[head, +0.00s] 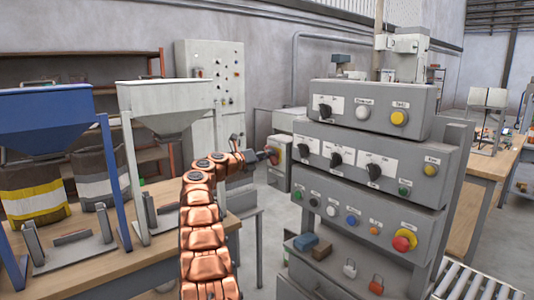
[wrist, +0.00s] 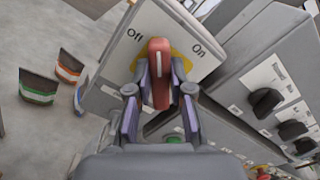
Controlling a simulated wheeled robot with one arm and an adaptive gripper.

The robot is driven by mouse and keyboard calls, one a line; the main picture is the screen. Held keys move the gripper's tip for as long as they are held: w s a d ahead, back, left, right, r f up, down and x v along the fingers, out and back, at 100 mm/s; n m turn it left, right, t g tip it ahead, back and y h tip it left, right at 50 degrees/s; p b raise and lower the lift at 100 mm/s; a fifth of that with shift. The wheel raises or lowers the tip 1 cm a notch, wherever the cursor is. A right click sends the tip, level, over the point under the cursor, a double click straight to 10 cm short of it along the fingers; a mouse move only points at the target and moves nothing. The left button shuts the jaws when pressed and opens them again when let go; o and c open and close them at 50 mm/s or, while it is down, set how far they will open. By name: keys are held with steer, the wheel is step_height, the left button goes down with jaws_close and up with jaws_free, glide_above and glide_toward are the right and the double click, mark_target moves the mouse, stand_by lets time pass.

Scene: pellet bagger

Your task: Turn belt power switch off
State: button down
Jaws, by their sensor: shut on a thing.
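The belt power switch is a red handle (wrist: 159,62) on a yellow disc, on a light grey box (wrist: 190,20) labelled "Off" on the left and "On" on the right in the wrist view. The handle carries a white line and stands between the two labels; I cannot tell its exact setting. My gripper (wrist: 161,82) is shut on the red handle, with a finger on each side. In the head view my gripper (head: 266,156) reaches the switch box (head: 281,152), and the handle is mostly hidden there.
A grey control panel (head: 385,135) with several knobs and buttons stands close to the right of the switch box. Two hoppers, blue (head: 45,120) and white (head: 165,97), stand over a wooden table (head: 70,265) on the left. A tall grey cabinet (head: 228,62) is behind.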

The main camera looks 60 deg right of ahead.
steer(key=n+p, duration=0.4)
steer(key=p, duration=0.2)
steer(key=n+p, duration=0.5)
steer(key=shift+d+f+n+p, duration=0.1)
steer(key=shift+f+n+p, duration=0.1)
steer(key=shift+n+p, duration=0.15)
steer(key=shift+f, duration=0.1)
steer(key=c, duration=1)
jaws_free()
steer(key=shift+c, duration=0.2)
steer(key=shift+w, duration=0.1)
